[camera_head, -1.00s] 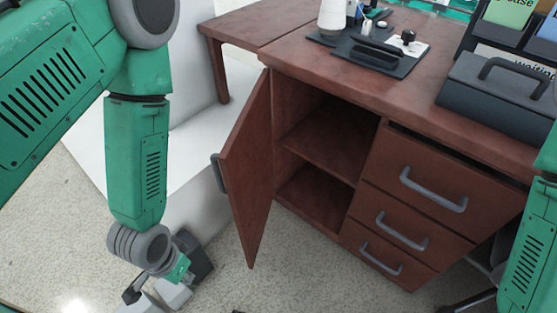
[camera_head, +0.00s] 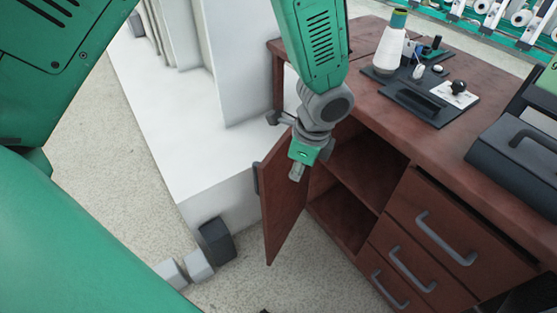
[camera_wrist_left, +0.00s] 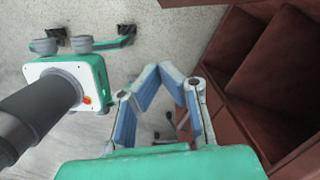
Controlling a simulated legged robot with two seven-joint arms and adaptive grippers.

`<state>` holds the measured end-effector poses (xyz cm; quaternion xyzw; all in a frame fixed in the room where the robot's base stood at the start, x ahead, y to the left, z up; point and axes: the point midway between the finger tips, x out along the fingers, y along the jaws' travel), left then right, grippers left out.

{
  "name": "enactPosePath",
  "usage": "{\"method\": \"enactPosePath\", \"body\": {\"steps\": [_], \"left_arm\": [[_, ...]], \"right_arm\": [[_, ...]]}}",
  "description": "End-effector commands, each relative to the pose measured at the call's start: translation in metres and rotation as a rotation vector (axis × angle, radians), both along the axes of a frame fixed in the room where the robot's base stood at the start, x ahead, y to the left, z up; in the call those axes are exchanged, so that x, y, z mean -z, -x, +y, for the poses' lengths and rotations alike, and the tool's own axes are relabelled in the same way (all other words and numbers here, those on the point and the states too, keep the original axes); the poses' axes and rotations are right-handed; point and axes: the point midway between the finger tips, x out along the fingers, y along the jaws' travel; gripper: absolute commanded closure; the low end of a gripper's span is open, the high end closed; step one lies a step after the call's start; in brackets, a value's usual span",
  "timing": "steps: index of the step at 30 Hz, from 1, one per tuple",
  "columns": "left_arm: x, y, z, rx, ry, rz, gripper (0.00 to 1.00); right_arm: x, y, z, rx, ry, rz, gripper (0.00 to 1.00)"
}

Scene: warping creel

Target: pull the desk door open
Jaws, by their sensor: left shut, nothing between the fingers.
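The brown desk door (camera_head: 285,212) stands wide open, swung out to the left of its compartment. Its grey handle (camera_head: 256,178) sticks out on the far left side. My left gripper (camera_head: 296,173) is shut and empty, pointing down in front of the door's upper part and hiding it; I cannot tell whether it touches. In the left wrist view its fingers with blue pads (camera_wrist_left: 158,70) meet at the tips, and reddish-brown desk panels (camera_wrist_left: 280,65) lie to the right. My right gripper is not in view.
The open compartment with its shelf (camera_head: 365,170) looks empty. Several drawers with grey handles (camera_head: 445,240) are to its right. A white block (camera_head: 175,140) stands left of the door. A tray (camera_head: 425,95), a thread cone (camera_head: 391,45) and a grey box (camera_head: 520,155) are on the desktop.

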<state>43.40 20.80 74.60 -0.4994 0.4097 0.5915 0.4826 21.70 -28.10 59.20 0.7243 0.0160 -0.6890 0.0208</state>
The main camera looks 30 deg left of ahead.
Motion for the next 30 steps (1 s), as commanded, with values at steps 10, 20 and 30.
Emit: {"method": "enactPosePath", "body": {"steps": [10, 20, 30], "left_arm": [[-0.027, -0.020, 0.007, 0.130, -0.081, 0.013, 1.00], [0.042, -0.018, 0.023, 0.127, -0.079, 0.013, 1.00], [0.052, -0.015, 0.061, 0.125, -0.078, 0.008, 1.00]], "right_arm": [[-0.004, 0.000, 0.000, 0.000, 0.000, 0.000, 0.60], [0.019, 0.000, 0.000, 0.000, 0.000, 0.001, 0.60], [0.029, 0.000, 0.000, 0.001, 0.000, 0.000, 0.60]]}}
